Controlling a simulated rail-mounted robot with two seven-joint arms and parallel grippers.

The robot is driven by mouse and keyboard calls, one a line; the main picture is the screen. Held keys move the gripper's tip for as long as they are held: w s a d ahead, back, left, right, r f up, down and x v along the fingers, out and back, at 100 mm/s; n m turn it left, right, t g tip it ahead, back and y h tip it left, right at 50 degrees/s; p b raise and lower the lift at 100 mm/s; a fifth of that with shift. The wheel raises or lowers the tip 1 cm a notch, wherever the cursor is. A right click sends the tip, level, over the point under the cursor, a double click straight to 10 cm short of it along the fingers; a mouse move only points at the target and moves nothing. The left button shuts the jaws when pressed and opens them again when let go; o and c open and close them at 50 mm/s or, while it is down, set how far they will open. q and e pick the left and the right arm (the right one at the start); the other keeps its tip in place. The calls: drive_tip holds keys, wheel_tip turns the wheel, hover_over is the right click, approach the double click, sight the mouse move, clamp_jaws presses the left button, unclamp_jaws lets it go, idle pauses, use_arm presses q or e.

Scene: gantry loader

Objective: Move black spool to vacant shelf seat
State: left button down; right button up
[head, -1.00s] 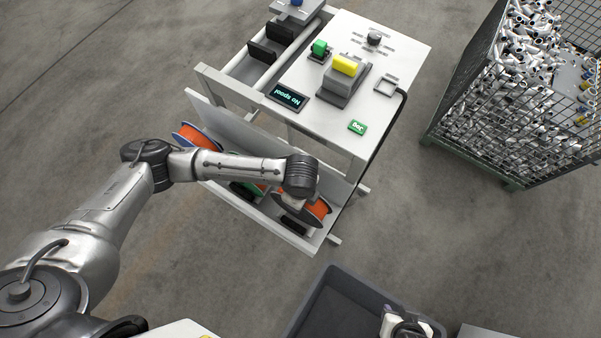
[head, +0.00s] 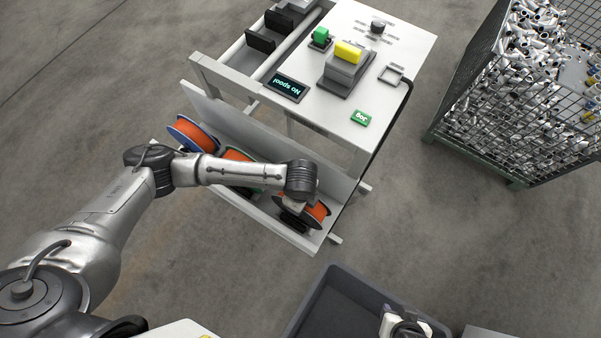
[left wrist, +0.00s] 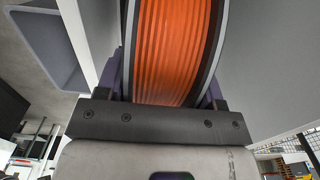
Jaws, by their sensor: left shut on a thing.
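The black spool (head: 318,212), wound with orange, is at the right end of the tilted lower shelf (head: 262,207) in the head view. My left gripper (head: 296,206) is shut on it, its fingers largely hidden under the wrist. In the left wrist view the orange winding and dark flanges of the spool (left wrist: 178,50) stand between the two fingers (left wrist: 166,92). A dark seat block (head: 291,222) shows beside the spool; whether they touch I cannot tell. A white and black part, apparently my right gripper (head: 398,324), is cut by the bottom edge, fingers unseen.
A blue-flanged spool (head: 192,133) and a partly hidden green-flanged spool (head: 238,156) sit further left on the shelf. The table (head: 405,40) above carries a "No spool" display (head: 287,86) and a yellow block (head: 347,52). A grey bin (head: 335,305) stands in front, a wire cage (head: 445,115) at right.

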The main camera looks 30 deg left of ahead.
use_arm(q)
drive_tip(key=c, duration=0.7)
unclamp_jaws()
drive_tip(key=o, duration=0.5)
drive_tip(key=shift+o, duration=0.2)
wheel_tip(320, 180, up, 12)
drive_tip(key=shift+r, duration=0.95)
drive_tip(key=shift+d, duration=0.1)
